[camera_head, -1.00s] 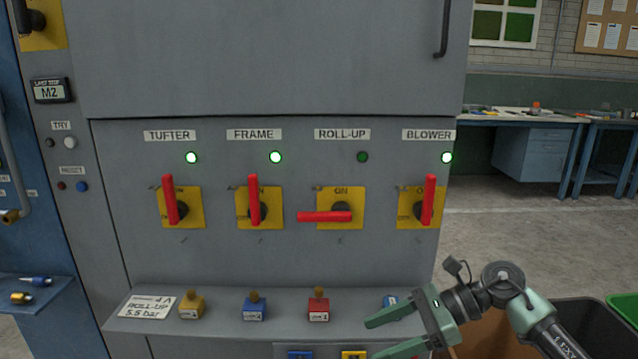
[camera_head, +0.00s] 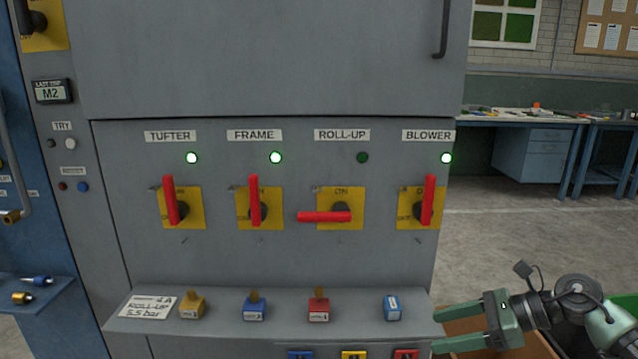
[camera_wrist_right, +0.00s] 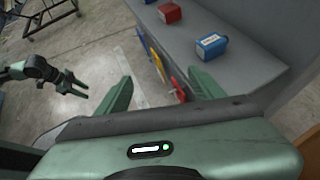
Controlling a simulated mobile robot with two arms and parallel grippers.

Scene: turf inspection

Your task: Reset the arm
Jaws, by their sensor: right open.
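My right gripper (camera_head: 440,331) is in the lower right of the head view. Its two fingers are apart with nothing between them, and they point left at the right end of the control panel's ledge. In the right wrist view its fingers (camera_wrist_right: 160,88) are spread and empty. My left gripper (camera_wrist_right: 78,85) shows small at the left of the wrist view, its fingers apart and empty; the head view does not show it. The panel (camera_head: 300,260) has red handles: TUFTER (camera_head: 171,200), FRAME (camera_head: 255,200) and BLOWER (camera_head: 429,200) upright with lit green lamps, ROLL-UP (camera_head: 325,216) horizontal with a dark lamp.
The ledge (camera_head: 150,325) holds a card (camera_head: 149,307) and yellow (camera_head: 192,306), blue (camera_head: 254,307), red (camera_head: 319,306) and blue (camera_head: 392,307) blocks. Coloured items (camera_head: 353,355) show below. An open bin (camera_head: 470,326) is behind the right gripper. Floor beyond is clear.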

